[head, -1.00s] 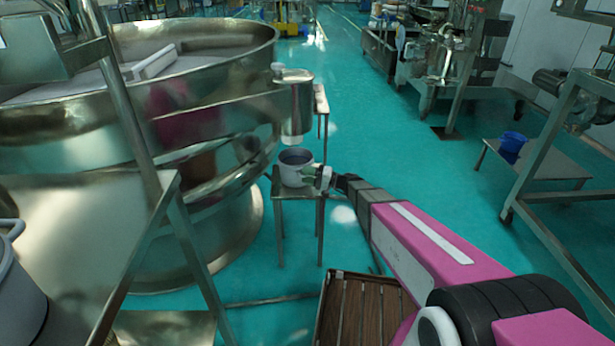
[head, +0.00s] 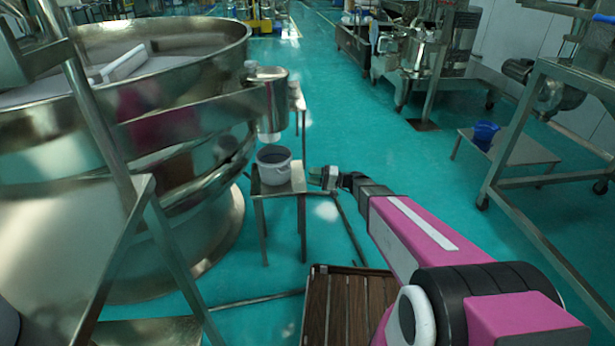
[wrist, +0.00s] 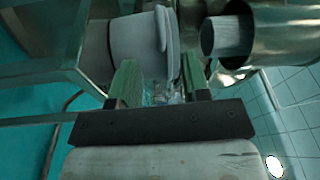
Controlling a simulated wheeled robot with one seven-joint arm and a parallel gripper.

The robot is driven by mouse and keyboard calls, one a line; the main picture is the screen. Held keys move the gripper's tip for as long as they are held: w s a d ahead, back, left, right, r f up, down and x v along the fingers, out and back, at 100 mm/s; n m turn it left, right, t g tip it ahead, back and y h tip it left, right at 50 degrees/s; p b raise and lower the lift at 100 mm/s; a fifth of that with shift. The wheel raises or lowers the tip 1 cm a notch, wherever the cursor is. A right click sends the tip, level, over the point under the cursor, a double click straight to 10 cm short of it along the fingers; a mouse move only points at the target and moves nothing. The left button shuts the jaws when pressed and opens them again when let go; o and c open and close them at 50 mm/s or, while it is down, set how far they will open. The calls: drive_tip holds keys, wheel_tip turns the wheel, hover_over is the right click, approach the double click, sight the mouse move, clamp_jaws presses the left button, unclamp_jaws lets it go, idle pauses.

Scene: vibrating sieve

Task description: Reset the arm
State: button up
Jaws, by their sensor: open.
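My gripper (head: 322,178) is at the end of my pink arm, just right of the small metal stand, and holds nothing. In the wrist view my gripper (wrist: 160,82) shows two green fingers spread apart with a gap between them. A white pot (head: 274,166) stands upright on the small stand (head: 284,190), under the sieve's outlet spout (head: 270,105). The pot (wrist: 135,40) also shows beyond the fingers in the wrist view, with the spout (wrist: 228,35) at its right. A gap separates my gripper from the pot in the head view.
The large round vibrating sieve (head: 180,105) fills the left side. A metal frame (head: 95,120) stands in front of it. A brown slatted platform (head: 345,310) lies at the bottom. The floor (head: 400,150) right of the stand is clear. A blue bucket (head: 485,134) sits on a low table at the right.

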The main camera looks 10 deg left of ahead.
drive_tip(key=shift+s, duration=0.1)
drive_tip(key=s+d+f+g+h, duration=0.1)
drive_tip(key=s+d+f+h, duration=0.2)
drive_tip(key=s+d+h, duration=0.65)
drive_tip(key=s+d+r+m+t+h, duration=0.1)
drive_tip(key=s+d+h, duration=0.2)
drive_tip(key=d, duration=0.6)
drive_tip(key=s+d+r+h, duration=0.1)
drive_tip(key=s+d+h, duration=0.3)
drive_tip(key=d+h, duration=0.2)
drive_tip(key=d, duration=0.2)
drive_tip(key=shift+d+r+m+t+h, duration=0.2)
drive_tip(key=shift+d+m+t+h, duration=0.15)
drive_tip(key=shift+m+t, duration=0.05)
drive_tip(key=shift+s, duration=0.1)
